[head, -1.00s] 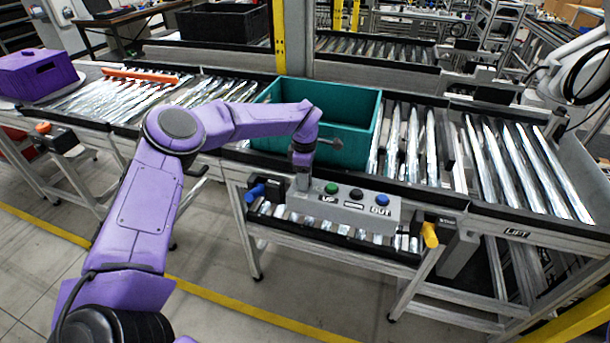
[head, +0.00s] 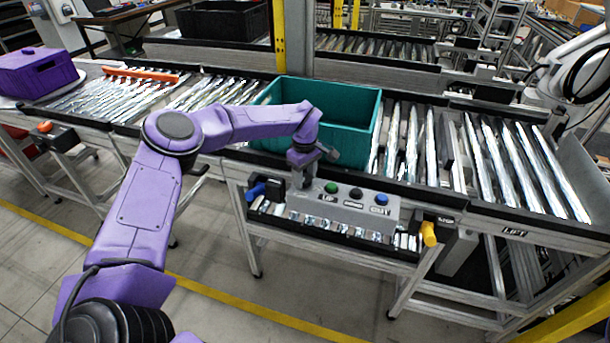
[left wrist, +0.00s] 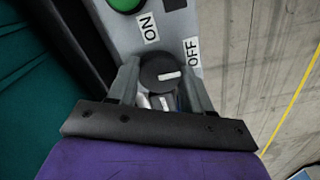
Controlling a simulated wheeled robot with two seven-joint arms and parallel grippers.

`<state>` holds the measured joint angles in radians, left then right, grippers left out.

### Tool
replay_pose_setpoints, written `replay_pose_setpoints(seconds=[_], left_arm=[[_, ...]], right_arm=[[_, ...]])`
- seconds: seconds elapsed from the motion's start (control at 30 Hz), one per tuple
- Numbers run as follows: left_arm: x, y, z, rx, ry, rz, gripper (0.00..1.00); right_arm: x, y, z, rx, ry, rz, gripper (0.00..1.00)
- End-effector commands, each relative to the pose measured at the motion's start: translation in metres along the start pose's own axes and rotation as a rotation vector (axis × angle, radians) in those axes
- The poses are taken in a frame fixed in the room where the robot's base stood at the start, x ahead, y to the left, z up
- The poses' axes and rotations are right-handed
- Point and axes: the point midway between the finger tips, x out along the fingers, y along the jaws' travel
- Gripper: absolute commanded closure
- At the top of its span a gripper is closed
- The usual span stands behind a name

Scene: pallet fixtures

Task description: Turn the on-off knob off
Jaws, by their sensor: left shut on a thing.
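The on-off knob (left wrist: 160,72) is round and black with a white mark. In the left wrist view it sits on the grey control box (left wrist: 118,38), with the ON label (left wrist: 149,28) above left and the OFF label (left wrist: 193,50) above right. The white mark points right, towards the OFF side. My left gripper (left wrist: 162,82) has one finger on each side of the knob and is shut on it. In the head view my left gripper (head: 299,184) points down at the left end of the control box and hides the knob. My right gripper does not show.
Green (head: 331,188), black (head: 356,193) and blue (head: 382,199) buttons line the box to the right. A teal crate (head: 352,160) stands on the conveyor just behind. A blue fitting (head: 256,191) and a yellow one (head: 429,234) flank the box.

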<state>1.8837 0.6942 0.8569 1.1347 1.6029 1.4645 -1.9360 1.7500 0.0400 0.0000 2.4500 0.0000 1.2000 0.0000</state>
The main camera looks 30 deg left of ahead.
Motion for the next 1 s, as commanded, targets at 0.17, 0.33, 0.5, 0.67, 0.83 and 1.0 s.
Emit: replay_pose_setpoints(seconds=[0.17, 0.33, 0.5, 0.67, 0.83, 1.0], left_arm=[[0.0, 0.0, 0.0, 0.008, 0.0, 0.001, 0.81], [0.0, 0.0, 0.0, 0.008, 0.001, 0.001, 0.81], [0.0, 0.0, 0.0, 0.008, 0.0, 0.001, 0.25], [0.0, 0.0, 0.0, 0.007, 0.0, 0.0, 0.25], [-0.005, 0.001, 0.0, 0.007, 0.001, 0.003, 0.25], [-0.037, 0.001, 0.0, 0.006, 0.001, 0.006, 0.25]], right_arm=[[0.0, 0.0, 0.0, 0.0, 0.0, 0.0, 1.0], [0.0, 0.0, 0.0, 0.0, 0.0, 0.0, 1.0], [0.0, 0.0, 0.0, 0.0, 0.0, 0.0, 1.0], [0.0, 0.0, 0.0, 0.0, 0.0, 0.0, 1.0], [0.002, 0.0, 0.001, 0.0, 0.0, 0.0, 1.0], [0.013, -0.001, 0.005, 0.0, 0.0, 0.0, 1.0]])
